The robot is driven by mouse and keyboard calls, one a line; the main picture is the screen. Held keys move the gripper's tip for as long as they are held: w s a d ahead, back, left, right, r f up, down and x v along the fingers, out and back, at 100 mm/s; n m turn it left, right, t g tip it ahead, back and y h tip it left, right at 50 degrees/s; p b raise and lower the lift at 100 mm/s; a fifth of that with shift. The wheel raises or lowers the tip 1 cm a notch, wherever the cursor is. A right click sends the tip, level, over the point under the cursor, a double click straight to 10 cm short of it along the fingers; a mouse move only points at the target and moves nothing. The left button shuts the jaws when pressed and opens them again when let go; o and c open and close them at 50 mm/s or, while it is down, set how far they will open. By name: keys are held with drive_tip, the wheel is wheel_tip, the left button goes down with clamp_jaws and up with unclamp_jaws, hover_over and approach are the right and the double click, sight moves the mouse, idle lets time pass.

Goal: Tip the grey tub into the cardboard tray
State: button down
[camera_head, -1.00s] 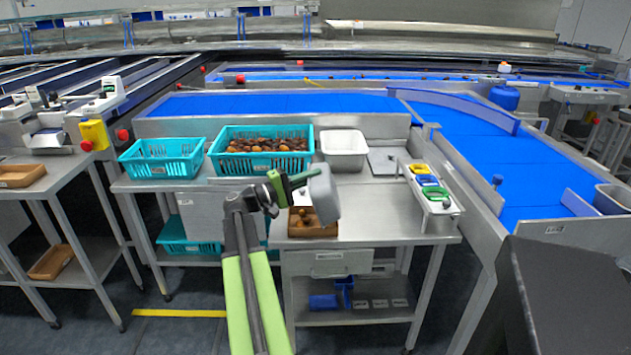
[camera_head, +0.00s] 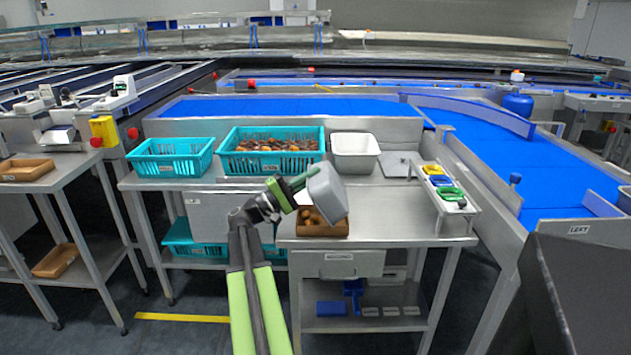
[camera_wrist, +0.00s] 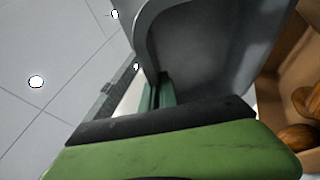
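The grey tub (camera_head: 327,194) is tilted above the cardboard tray (camera_head: 322,229) on the steel table. My gripper (camera_head: 302,187) is shut on the tub's wall in the head view. The wrist view shows the tub (camera_wrist: 215,45) close up, with the green gripper (camera_wrist: 160,92) against its rim. The tray holds some brown dates, partly hidden by the tub. The tray (camera_wrist: 290,62) and a few dates (camera_wrist: 300,118) also show at the right of the wrist view.
A teal crate of dates (camera_head: 230,163), an empty teal crate (camera_head: 137,169) and a white tub (camera_head: 356,166) stand behind. A holder with coloured rings (camera_head: 456,211) is at the right. The table front right of the tray is clear.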

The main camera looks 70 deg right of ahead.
drive_tip(key=w+h+b, duration=0.1)
drive_tip(key=w+f+n+b, duration=0.1)
drive_tip(key=b, duration=0.1)
drive_tip(key=shift+a+g+h, duration=0.3)
drive_tip(key=shift+a+h, duration=0.05)
drive_tip(key=shift+h, duration=0.05)
drive_tip(key=shift+r+b, duration=0.1)
drive_tip(key=shift+b, duration=0.2)
idle(0.7)
wheel_tip(320, 180, up, 5)
drive_tip(key=p, duration=0.5)
